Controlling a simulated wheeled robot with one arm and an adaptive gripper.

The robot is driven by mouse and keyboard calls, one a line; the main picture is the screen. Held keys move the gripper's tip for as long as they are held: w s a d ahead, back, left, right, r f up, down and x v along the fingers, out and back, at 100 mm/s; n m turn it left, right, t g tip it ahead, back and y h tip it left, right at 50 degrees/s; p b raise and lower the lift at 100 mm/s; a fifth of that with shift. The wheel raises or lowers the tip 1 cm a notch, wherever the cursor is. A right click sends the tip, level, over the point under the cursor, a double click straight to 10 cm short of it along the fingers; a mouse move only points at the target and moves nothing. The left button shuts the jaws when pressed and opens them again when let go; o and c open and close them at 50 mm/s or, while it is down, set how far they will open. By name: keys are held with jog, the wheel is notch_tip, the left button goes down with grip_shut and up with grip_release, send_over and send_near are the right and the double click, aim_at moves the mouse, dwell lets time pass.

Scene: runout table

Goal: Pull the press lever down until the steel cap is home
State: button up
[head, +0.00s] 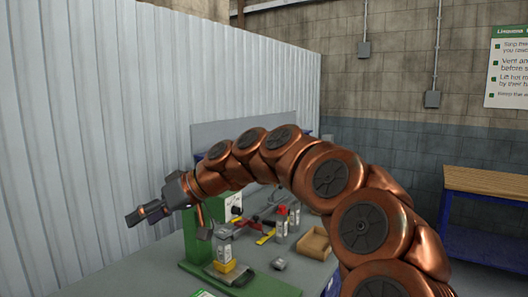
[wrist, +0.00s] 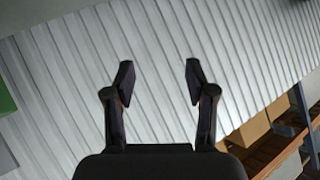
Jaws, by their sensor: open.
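The green press stands at the table's near left, with its base plate (head: 258,290) and upright (head: 191,238) in the head view. I cannot make out the press lever, which my arm may hide. My gripper (head: 168,226) is open and empty, above and left of the container. In the wrist view its spread fingers (wrist: 158,82) have only the corrugated wall beyond.
Red-topped bottles (head: 282,222), a wooden tray (head: 315,243), a small grey part (head: 278,263) and red and yellow tools (head: 265,237) lie on the grey table (head: 300,275). A corrugated wall (head: 100,100) stands close behind my gripper. A wooden-topped bench (head: 487,183) is at right.

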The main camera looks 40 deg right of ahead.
jog(key=w+d+r+m+t+h, duration=0.1)
jog(key=w+d+r+t, duration=0.2)
jog(key=d, duration=0.8)
jog(key=w+d+r+m+t+h, duration=0.1)
jog(key=w+d+r+t, duration=0.2)
jog(key=d, duration=0.8)
jog(key=s+d+m+t+h, duration=0.1)
jog(key=s+d+t+h, duration=0.15)
jog(key=d, duration=0.85)
jog(key=s+d+m+t+h, duration=0.1)
jog(key=s+d+t+h, duration=0.15)
jog(key=d, duration=0.75)
jog(key=shift+g, duration=0.5)
jog(key=w, duration=0.2)
jog(key=w+p, duration=0.1)
jog(key=w, duration=0.1)
jog(key=w+r, duration=0.1)
jog(key=w, duration=0.1)
jog(key=shift+w+a+p, duration=0.1)
jog(key=shift+a+p, duration=0.2)
jog(key=shift+p, duration=0.1)
jog(key=shift+w+a+f+p, duration=0.1)
jog(key=shift+w+p, duration=0.25)
jog(key=shift+w, duration=0.65)
jog(key=shift+c, duration=0.5)
grip_shut()
